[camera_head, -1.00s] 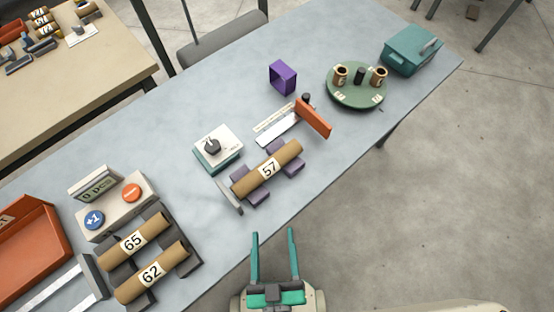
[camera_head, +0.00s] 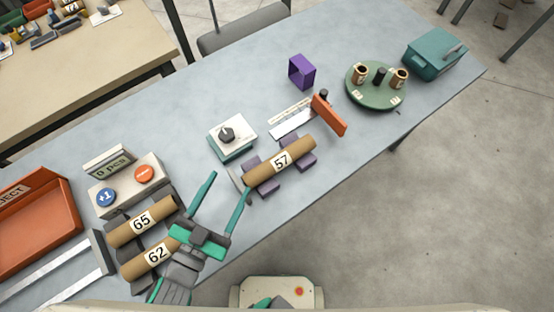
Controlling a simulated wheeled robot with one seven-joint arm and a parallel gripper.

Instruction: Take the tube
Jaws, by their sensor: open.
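A brown cardboard tube labelled 57 (camera_head: 298,149) lies across purple cradle blocks (camera_head: 264,186) near the table's front edge. Two more brown tubes, 65 (camera_head: 122,234) and 62 (camera_head: 134,269), lie side by side on a dark rack (camera_head: 118,255) at the left. My gripper (camera_head: 226,189), with teal fingers, is open and empty. In the picture it lies between tube 57 and the tubes 65 and 62. One fingertip appears close to the left end of tube 57; I cannot tell if it touches. The right end of tube 62 is partly hidden by my gripper.
A counter box (camera_head: 125,186) reading 0 pcs and an orange reject tray (camera_head: 68,238) stand at the left. A knob box (camera_head: 231,137), a purple square holder (camera_head: 302,72), an orange flap (camera_head: 329,115), a green turntable (camera_head: 375,98) and a teal box (camera_head: 432,54) stand farther along.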

